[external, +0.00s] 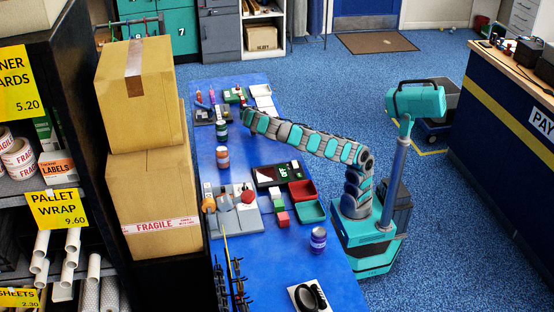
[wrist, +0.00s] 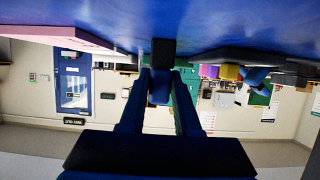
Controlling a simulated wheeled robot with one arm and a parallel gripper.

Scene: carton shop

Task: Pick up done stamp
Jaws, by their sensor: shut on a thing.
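My gripper (wrist: 160,88) is shut on a small dark piece, which I take to be the done stamp (wrist: 162,54). It shows a black block end and a blue part between the two fingers in the wrist view. No lettering on it can be read. In the external view my gripper (external: 244,104) is low at the far part of the blue table (external: 286,281), beside a small group of stationery. The stamp is too small and covered to make out there. I cannot tell whether it touches the table.
A white pad (external: 263,92) lies just beyond my gripper. A green jar (external: 221,132) and an orange-banded jar (external: 222,158) stand nearer, left of my arm. Tall cartons (external: 143,95) flank the table's left.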

